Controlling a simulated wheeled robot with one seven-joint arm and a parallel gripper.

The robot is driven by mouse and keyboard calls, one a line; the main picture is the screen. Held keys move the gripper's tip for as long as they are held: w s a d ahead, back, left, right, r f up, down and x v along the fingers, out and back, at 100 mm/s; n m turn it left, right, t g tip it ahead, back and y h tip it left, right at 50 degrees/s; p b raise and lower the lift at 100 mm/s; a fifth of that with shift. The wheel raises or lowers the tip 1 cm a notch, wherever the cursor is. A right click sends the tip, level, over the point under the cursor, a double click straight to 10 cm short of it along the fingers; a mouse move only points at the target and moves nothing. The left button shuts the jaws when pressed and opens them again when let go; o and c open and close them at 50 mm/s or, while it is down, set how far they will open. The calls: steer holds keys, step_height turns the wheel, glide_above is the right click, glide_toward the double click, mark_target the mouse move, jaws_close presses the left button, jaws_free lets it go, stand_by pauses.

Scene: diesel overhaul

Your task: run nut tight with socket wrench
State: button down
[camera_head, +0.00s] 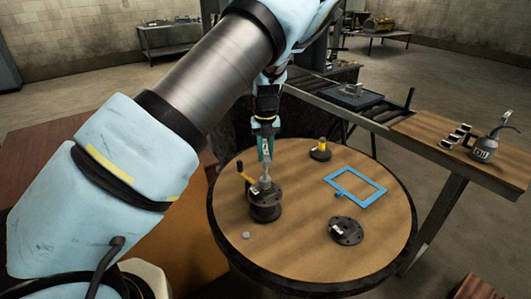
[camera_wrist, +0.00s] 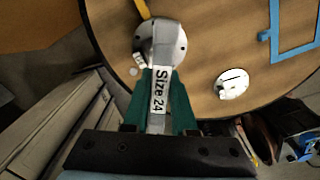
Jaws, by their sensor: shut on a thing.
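My gripper (camera_head: 266,148) is shut on the socket wrench (camera_wrist: 159,92), a grey tool labelled "Size 24". It also shows in the head view (camera_head: 265,180), pointing down. Green fingers flank it in the wrist view. The wrench's lower end is at the top of a dark cylindrical part with a round flange (camera_head: 265,208) on the round table. The flange also shows in the wrist view (camera_wrist: 180,47), behind the wrench. The nut under the wrench is hidden, so I cannot tell whether the socket is seated on it.
The round wooden table (camera_head: 290,255) also holds a yellow-handled piece (camera_head: 246,172), a black-and-yellow part (camera_head: 321,150), a blue frame (camera_head: 376,196), a dark drilled flange (camera_head: 346,230) and a small grey piece (camera_head: 246,236). A long bench (camera_head: 425,125) stands behind at right. The table's front is clear.

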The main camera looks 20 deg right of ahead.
steer(key=shift+f, duration=0.5)
steer(key=m, duration=0.7)
steer(key=m+b, duration=0.1)
steer(key=m, duration=0.9)
steer(key=shift+f+b, duration=0.1)
steer(key=shift+b, duration=0.2)
steer(key=m, duration=0.5)
steer(key=shift+b, duration=0.4)
steer(key=m, duration=0.3)
steer(key=shift+m, duration=0.4)
steer(key=m+b, duration=0.1)
steer(key=m, duration=0.6)
